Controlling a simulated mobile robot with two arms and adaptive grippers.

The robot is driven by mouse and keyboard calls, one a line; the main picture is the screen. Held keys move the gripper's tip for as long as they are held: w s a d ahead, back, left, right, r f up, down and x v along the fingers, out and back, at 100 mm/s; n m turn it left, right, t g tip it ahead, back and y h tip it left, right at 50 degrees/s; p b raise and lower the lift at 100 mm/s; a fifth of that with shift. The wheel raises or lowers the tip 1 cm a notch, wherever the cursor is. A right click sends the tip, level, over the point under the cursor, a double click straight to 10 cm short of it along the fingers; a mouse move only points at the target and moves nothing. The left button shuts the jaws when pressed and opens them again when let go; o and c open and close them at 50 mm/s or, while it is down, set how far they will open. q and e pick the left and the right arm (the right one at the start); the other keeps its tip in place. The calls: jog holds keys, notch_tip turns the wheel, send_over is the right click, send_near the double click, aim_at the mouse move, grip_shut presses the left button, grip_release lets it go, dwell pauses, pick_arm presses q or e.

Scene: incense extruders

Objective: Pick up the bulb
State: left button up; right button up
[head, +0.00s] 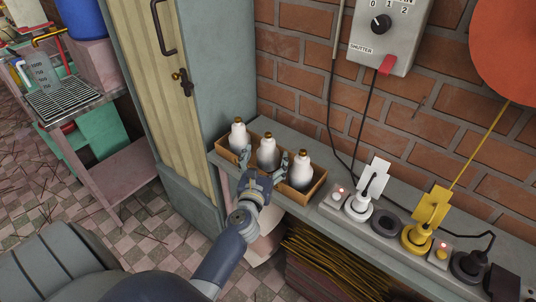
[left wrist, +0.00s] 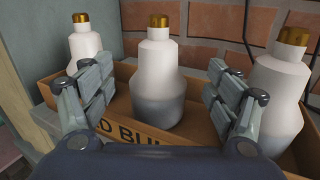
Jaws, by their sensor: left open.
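Three white bulbs with brass caps stand upright in an open brown box (head: 286,191) on a grey shelf. They are the left bulb (head: 239,136), the middle bulb (head: 267,150) and the right bulb (head: 301,170). My left gripper (head: 263,165) is open at the front of the box. In the left wrist view the middle bulb (left wrist: 157,85) stands between and beyond the two open fingers (left wrist: 158,95). I see no clear contact with it. The left bulb (left wrist: 85,42) and right bulb (left wrist: 281,85) stand outside the fingers. My right gripper is not in view.
Right of the box, the shelf (head: 395,262) carries a row of sockets with a white plug (head: 358,204) and a yellow plug (head: 416,234). A brick wall (head: 300,85) is behind. A tall cabinet (head: 220,90) stands at the left. The box's front wall (left wrist: 140,132) is low.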

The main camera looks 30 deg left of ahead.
aim_at(267, 153)
pick_arm(q)
jog(key=x, duration=0.4)
jog(key=shift+w+a, duration=0.1)
jog(key=shift+w, duration=0.05)
jog(key=shift+c, duration=0.2)
jog(key=c, duration=0.9)
jog(key=shift+c, duration=0.2)
notch_tip(267, 153, up, 10)
jog(key=p, duration=0.5)
jog(key=shift+f, duration=0.25)
jog(key=shift+r+p, duration=0.3)
